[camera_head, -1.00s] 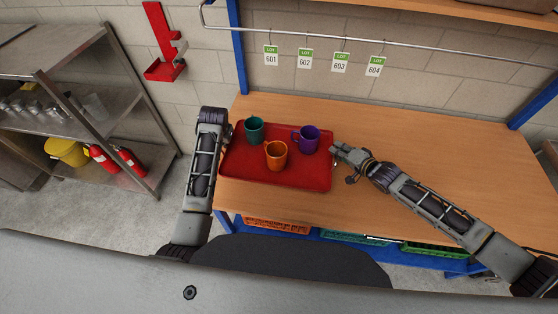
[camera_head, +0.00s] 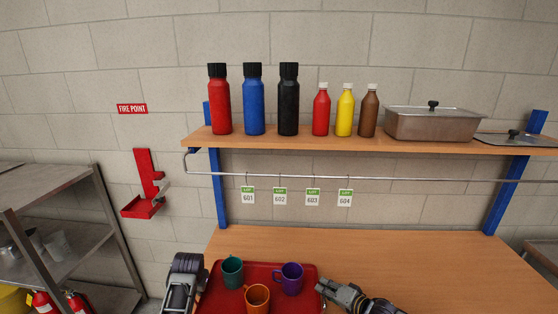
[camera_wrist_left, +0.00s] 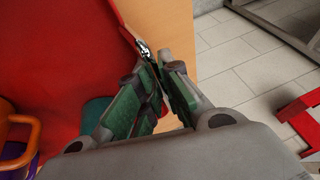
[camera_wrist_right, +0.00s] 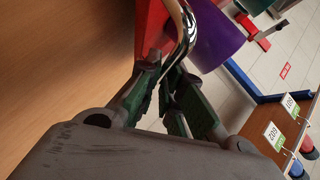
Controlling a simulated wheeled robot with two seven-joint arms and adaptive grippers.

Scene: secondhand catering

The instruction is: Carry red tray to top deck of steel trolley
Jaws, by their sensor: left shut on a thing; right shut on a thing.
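The red tray (camera_head: 230,303) is at the bottom of the head view, at the bench's left end. It carries a teal mug (camera_head: 232,274), an orange mug (camera_head: 257,298) and a purple mug (camera_head: 292,278), all upright. My left gripper (camera_head: 204,276) is shut on the tray's left side; the left wrist view shows its fingers at a metal handle (camera_wrist_left: 143,48). My right gripper (camera_head: 322,287) is shut on the right side's metal handle (camera_wrist_right: 186,30). I cannot tell whether the tray touches the bench. No steel trolley is clearly identifiable.
The wooden bench (camera_head: 420,265) is clear to the right. Above it are a hanging rail (camera_head: 400,181) with tags and a shelf (camera_head: 350,145) with bottles and a steel pan (camera_head: 432,123). Steel shelving (camera_head: 60,210) stands left. A grey surface (camera_head: 543,252) shows at the right edge.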

